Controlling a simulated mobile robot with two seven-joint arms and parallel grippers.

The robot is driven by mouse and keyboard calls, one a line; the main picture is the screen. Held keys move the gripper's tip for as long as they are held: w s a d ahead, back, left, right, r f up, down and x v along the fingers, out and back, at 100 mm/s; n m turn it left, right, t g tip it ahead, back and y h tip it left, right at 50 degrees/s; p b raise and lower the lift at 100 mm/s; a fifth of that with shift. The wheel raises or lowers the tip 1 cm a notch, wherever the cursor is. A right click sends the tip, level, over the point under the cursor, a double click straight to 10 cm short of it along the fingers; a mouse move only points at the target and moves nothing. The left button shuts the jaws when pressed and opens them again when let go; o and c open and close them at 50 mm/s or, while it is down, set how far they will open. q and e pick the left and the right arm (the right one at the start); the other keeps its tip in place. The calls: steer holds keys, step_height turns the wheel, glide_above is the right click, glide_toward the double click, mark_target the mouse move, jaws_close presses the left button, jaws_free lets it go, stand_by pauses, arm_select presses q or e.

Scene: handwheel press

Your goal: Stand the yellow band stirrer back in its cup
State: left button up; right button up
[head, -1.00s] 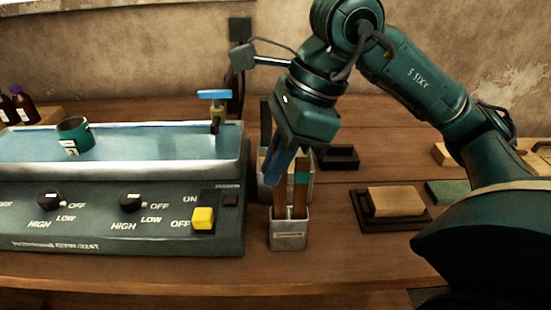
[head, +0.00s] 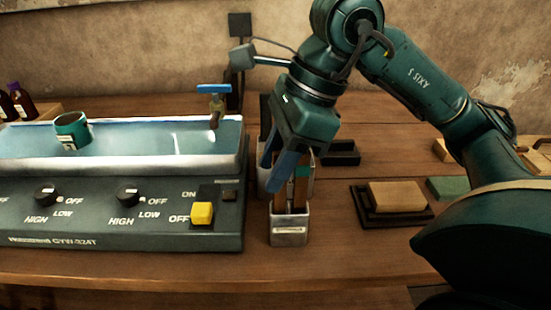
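A small pale cup (head: 289,232) with a label stands on the bench in front of my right gripper's arm. Two brown stirrers stand in it. The right one (head: 301,190) has a teal band near its top. The left one (head: 279,200) is partly hidden by my gripper, and no yellow band shows on it. My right gripper (head: 274,170) is above the cup at the left stirrer's upper part, pointing down. Its two blue fingers are spread apart. My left gripper is not in view.
A water bath (head: 120,215) with knobs and a yellow switch stands close on the left, with a teal ring-shaped vessel (head: 72,128) in it. A pale container (head: 267,180) is behind the cup. A tan block (head: 396,196) on a dark base lies to the right.

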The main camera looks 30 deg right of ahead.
arm_select(q)
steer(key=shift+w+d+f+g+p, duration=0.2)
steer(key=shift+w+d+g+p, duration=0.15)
steer(key=shift+p, duration=0.75)
arm_select(e)
steer(key=v, duration=1.3)
steer(key=shift+d+r, duration=0.1)
steer(key=shift+d, duration=0.05)
